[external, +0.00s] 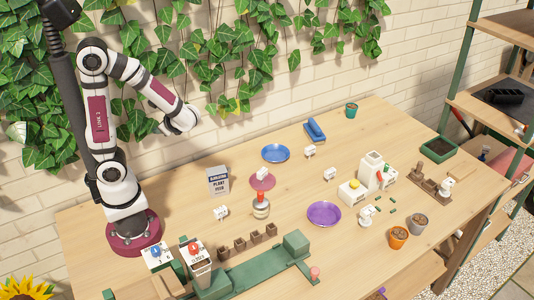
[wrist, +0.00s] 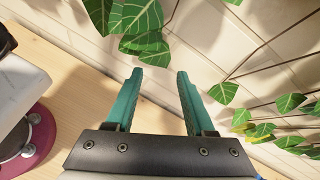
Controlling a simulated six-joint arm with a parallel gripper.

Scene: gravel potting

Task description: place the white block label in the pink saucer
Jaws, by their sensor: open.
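The pink saucer (external: 268,186) is in the middle of the table in the external view. A small white block label (external: 262,173) appears in or just behind it; I cannot tell which. Other small white block labels stand on the wood: one (external: 221,212) left of the saucer, one (external: 309,151) near the blue saucer and one (external: 329,174) to the right. My gripper (wrist: 159,75) is open and empty in the wrist view, with teal fingers apart. It is up by the wall, well away from the labels. Its fingers are not clear in the external view.
A jar with a red-orange top (external: 261,208) stands just in front of the pink saucer. A plant food box (external: 218,181) is to its left. A blue saucer (external: 276,153) and a purple saucer (external: 324,215) lie nearby. Ivy (wrist: 140,25) hangs close to my gripper.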

